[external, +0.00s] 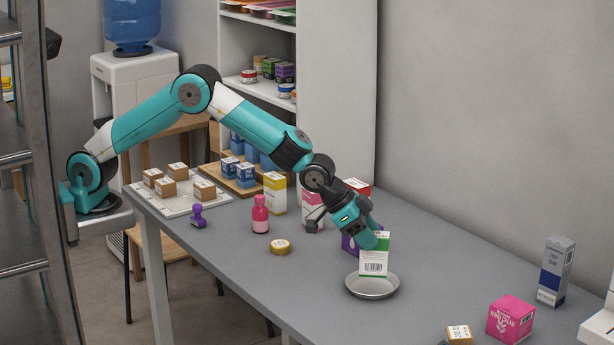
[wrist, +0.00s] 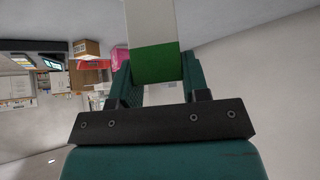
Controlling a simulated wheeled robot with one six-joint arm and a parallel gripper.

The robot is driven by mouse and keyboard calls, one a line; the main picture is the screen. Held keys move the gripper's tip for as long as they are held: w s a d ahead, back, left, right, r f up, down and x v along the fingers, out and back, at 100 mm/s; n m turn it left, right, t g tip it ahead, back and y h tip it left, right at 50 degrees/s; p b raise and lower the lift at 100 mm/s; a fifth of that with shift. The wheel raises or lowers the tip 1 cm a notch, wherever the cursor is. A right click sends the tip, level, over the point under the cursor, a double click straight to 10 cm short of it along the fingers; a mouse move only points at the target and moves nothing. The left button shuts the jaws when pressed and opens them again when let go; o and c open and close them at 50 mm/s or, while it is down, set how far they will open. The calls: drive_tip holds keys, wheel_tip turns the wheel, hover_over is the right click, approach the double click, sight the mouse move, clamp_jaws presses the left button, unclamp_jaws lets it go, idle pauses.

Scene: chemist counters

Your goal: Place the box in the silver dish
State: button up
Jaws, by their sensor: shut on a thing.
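A white and green box (external: 374,261) is held upright by my gripper (external: 375,240) over the silver dish. In the wrist view the green and white box (wrist: 154,62) is between the fingers of my gripper (wrist: 152,82). The silver dish (external: 372,290) is a shallow round dish on the grey counter. The box's lower end overlaps the dish's back rim in the picture; I cannot tell whether it touches the dish. The dish does not show clearly in the wrist view.
A purple box (external: 349,240) stands behind my gripper. A yellow round tin (external: 281,247) and a pink bottle (external: 260,214) stand to the left. A pink box (external: 510,319), a small brown box (external: 459,335) and a tall grey box (external: 555,271) are to the right.

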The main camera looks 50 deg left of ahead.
drive_tip(key=shift+f, duration=1.7)
drive_tip(key=shift+f, duration=0.1)
drive_tip(key=shift+f, duration=0.15)
drive_tip(key=o, duration=1)
drive_tip(key=shift+r, duration=0.2)
